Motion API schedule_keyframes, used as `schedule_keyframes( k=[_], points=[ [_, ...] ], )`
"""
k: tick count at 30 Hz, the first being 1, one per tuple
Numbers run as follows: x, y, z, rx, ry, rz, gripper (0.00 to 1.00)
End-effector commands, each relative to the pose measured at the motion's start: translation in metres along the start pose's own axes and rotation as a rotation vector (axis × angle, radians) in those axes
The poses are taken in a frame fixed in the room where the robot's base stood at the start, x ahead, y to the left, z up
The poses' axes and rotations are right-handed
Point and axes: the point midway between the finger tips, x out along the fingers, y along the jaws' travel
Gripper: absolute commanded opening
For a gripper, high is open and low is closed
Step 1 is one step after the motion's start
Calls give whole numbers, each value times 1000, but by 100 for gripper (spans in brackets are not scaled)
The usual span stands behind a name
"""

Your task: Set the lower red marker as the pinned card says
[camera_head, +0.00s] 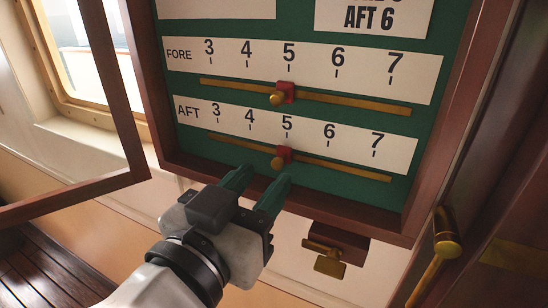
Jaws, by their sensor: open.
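The lower red marker (284,153) sits on the lower brass rail (340,172), under the 5 of the AFT scale (186,112). It has a brass knob at its lower left. The pinned card (372,14) at the top right reads "AFT 6"; its upper line is cut off by the picture's edge. My gripper (255,184) is open and empty, its green fingers pointing up at the board just below and left of the lower marker. The fingers appear apart from the knob, though the exact depth gap is hard to tell.
The upper red marker (286,92) sits under 5 on the FORE rail (345,101). A wooden frame (395,221) edges the green board. An open framed door (122,120) stands left. A brass latch (328,262) lies below, and a brass handle (446,240) is at right.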

Motion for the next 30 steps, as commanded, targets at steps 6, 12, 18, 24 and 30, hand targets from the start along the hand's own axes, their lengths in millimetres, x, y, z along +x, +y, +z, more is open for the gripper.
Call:
schedule_keyframes(
  k=[6,12,18,24,30],
  points=[
    [32,0,-1,-1,-1,0,42],
    [43,0,0,0,-1,0,42],
    [44,0,1,0,-1,-1,42],
    [44,0,1,0,-1,-1,30],
    [44,0,0,0,-1,-1,11]
  ],
)
